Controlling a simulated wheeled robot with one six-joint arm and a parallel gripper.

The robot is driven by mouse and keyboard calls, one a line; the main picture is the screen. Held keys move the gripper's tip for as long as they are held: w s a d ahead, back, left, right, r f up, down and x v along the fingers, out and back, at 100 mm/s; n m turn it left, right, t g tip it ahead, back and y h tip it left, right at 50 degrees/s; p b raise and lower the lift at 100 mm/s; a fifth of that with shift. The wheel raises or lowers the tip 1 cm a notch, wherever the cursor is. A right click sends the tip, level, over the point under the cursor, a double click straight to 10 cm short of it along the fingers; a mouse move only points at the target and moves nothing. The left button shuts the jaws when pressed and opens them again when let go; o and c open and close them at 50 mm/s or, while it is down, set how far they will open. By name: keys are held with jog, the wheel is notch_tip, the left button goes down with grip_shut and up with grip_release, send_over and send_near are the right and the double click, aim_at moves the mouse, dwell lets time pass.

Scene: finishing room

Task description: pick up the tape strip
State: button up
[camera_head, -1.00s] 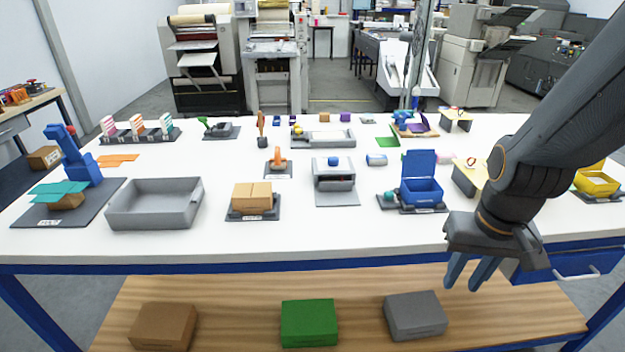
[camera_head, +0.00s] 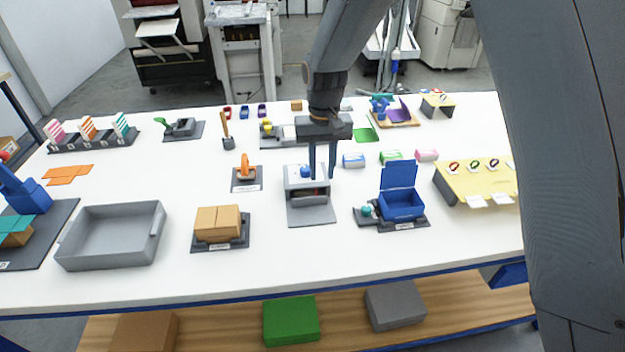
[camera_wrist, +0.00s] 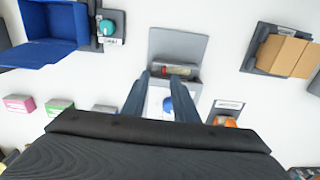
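I cannot pick out the tape strip for certain in either view. My gripper (camera_head: 322,176) hangs with its fingers pointing down over the grey device with a blue knob (camera_head: 310,208). In the wrist view the two fingers of my gripper (camera_wrist: 159,88) are apart with nothing between their tips. The grey device (camera_wrist: 178,45) lies just past the fingertips, with a small red and pale piece (camera_wrist: 176,70) in its dark slot. The blue knob (camera_wrist: 168,104) shows between the fingers. I cannot tell whether the fingers touch the device.
An orange-handled tool (camera_head: 245,168) stands left of the device, and a blue open box (camera_head: 401,205) stands right. Cardboard boxes (camera_head: 218,222) and a grey tray (camera_head: 112,237) are at front left. The front strip of the white table is clear.

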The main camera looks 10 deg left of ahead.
aim_at(317, 194)
jog(key=shift+w+a, duration=0.3)
jog(key=shift+a, duration=0.35)
jog(key=f, duration=0.1)
jog(key=f+b, duration=0.1)
jog(key=shift+w+a+f, duration=0.15)
jog(key=shift+a+f, duration=0.1)
jog(key=shift+f, duration=0.15)
jog(key=shift+d+f+b, duration=0.15)
jog(key=shift+f+b, duration=0.8)
jog(key=shift+f, duration=0.4)
jog(key=shift+d+f+b, duration=0.15)
jog(key=shift+f+b, duration=0.8)
jog(key=shift+f, duration=0.35)
jog(key=shift+s+r, duration=0.1)
jog(key=shift+s, duration=0.1)
grip_shut()
